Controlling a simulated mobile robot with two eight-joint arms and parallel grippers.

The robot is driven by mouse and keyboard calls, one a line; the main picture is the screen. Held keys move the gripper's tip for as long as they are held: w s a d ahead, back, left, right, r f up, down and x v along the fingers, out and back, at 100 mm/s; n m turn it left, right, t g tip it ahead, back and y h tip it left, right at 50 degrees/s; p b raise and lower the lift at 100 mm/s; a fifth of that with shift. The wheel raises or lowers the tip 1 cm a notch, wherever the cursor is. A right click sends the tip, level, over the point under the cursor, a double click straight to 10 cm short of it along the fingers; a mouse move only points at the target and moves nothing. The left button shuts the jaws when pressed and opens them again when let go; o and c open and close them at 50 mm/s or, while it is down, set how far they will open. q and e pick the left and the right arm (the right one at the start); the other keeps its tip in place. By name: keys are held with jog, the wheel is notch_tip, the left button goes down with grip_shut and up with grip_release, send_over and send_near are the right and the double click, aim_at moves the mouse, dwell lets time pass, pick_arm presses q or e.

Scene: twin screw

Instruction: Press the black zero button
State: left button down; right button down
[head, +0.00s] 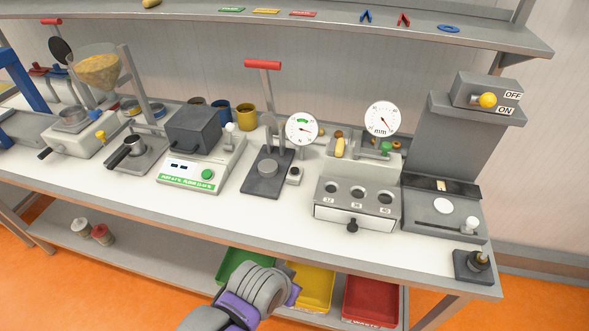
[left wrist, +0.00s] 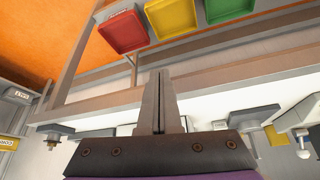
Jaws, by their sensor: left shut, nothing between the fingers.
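A small grey box with a dark round button (head: 294,173) stands on the bench beside the dark press (head: 267,170). It is close below the round white dial marked N (head: 301,128). I cannot read any zero label on it. My left arm's purple and grey wrist (head: 250,297) is low in front of the bench, below and apart from the button; its fingertips are hidden in the head view. In the left wrist view my left gripper (left wrist: 160,78) has its two fingers together with nothing between them. My right gripper is not in view.
The bench front edge (head: 228,222) lies between my wrist and the instruments. Green (head: 240,262), yellow (head: 312,287) and red (head: 370,300) bins sit below. A balance (head: 200,172) stands left of the press, a drawer unit (head: 357,207) right. A strip of bench front is clear.

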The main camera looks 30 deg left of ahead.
pick_arm(q)
notch_tip(320, 180, up, 14)
jog(key=n+t+b, duration=0.3)
jog(key=n+t, duration=0.1)
jog(key=n, duration=0.5)
send_over(293, 172)
jog(key=shift+f, duration=0.1)
notch_tip(293, 172, down, 7)
jog(key=b, duration=0.5)
jog(key=shift+d, duration=0.1)
jog(key=shift+f+b, duration=0.35)
jog(key=shift+f, duration=0.45)
jog(key=shift+f, duration=0.1)
jog(key=shift+f, duration=0.3)
